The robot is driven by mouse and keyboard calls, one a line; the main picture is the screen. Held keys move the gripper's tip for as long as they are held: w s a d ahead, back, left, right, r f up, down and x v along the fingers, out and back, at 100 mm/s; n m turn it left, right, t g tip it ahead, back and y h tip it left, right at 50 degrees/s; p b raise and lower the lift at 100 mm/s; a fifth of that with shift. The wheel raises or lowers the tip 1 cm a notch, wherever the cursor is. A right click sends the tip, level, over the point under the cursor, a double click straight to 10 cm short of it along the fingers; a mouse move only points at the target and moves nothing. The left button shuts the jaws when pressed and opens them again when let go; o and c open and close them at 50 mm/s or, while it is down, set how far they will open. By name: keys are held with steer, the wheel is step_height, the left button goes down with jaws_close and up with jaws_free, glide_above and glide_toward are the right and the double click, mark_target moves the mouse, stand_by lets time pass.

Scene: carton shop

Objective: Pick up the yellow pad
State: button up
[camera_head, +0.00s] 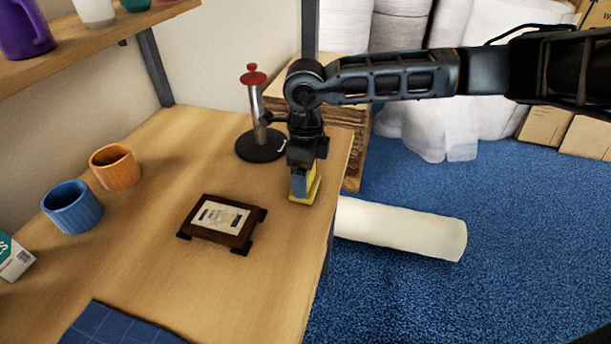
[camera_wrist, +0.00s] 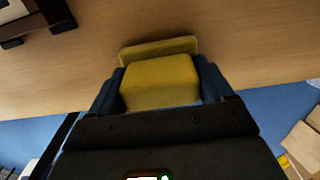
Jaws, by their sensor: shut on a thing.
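The yellow pad (camera_wrist: 160,82) is a yellow block with a wider yellow plate at its far end, seen between the two blue fingers in the wrist view. In the head view the pad (camera_head: 313,188) shows at the right edge of the wooden table, partly hidden by a blue finger. My gripper (camera_head: 303,185) points down over the table edge and is shut on the pad; it also shows in the wrist view (camera_wrist: 162,88). The pad is at or very near the table top; I cannot tell whether it touches.
A red-topped metal post on a black base (camera_head: 258,146) stands close behind my gripper. A dark wooden frame (camera_head: 236,240) lies to the left. Orange (camera_head: 115,167) and blue cups (camera_head: 72,207) stand farther left. A white roll (camera_head: 400,228) lies on the blue floor.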

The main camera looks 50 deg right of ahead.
steer(key=shift+r, duration=0.45)
steer(key=r, duration=0.1)
steer(key=r+b, duration=0.1)
steer(key=d+r, duration=0.1)
steer(key=shift+s+r, duration=0.25)
steer(key=s+d+r+b, duration=0.2)
steer(key=s+d+r, duration=0.3)
steer(key=d, duration=0.4)
steer(key=shift+r+b, duration=0.3)
steer(key=shift+r, duration=0.5)
steer(key=shift+s+d, duration=0.1)
